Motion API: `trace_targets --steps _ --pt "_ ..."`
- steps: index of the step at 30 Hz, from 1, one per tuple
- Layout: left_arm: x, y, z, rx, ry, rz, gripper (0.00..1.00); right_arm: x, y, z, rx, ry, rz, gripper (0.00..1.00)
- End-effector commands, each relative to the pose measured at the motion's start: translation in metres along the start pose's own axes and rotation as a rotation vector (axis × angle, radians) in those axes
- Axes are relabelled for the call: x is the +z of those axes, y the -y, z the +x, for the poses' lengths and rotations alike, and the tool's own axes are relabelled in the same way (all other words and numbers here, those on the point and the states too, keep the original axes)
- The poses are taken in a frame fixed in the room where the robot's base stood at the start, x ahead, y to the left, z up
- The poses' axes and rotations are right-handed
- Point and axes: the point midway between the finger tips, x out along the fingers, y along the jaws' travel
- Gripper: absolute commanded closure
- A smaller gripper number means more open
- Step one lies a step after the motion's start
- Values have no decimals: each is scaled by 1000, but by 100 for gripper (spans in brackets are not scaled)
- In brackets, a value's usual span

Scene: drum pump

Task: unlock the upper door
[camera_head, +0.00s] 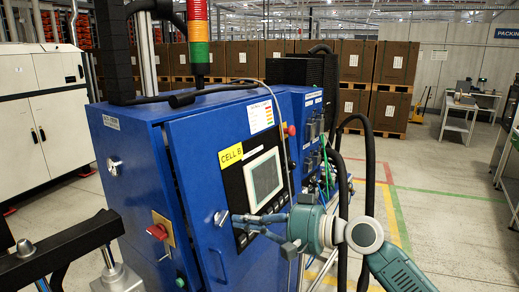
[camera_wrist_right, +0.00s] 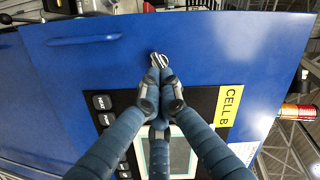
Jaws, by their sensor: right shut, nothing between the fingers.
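The upper door (camera_head: 197,151) is the blue front panel of the cabinet, with a yellow "CELL B" label and a screen. It also fills the right wrist view (camera_wrist_right: 215,55). A small silver lock (camera_head: 221,218) sits low on the door, left of the screen; in the right wrist view the lock (camera_wrist_right: 157,58) is just ahead of the fingertips. My right gripper (camera_head: 238,219) is shut and empty, its fingertips at the lock. I cannot tell whether they touch it. The gripper (camera_wrist_right: 161,77) hides part of the screen and buttons.
A blue handle (camera_head: 218,265) stands out below the lock. A red rotary switch (camera_head: 157,231) is on the cabinet's left side. Black hoses (camera_head: 369,170) hang at the right, near my right arm.

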Motion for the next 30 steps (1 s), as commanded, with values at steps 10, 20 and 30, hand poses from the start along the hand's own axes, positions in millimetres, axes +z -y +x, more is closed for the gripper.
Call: trace_targets --steps 10,20,30 --pt "0 0 -7 0 0 0 60 -1 2 0 0 0 25 100" --pt "-2 0 -24 0 0 0 60 -1 2 -1 1 1 120 100" --pt "-4 1 -41 0 0 0 60 -1 2 -1 0 1 220 100"
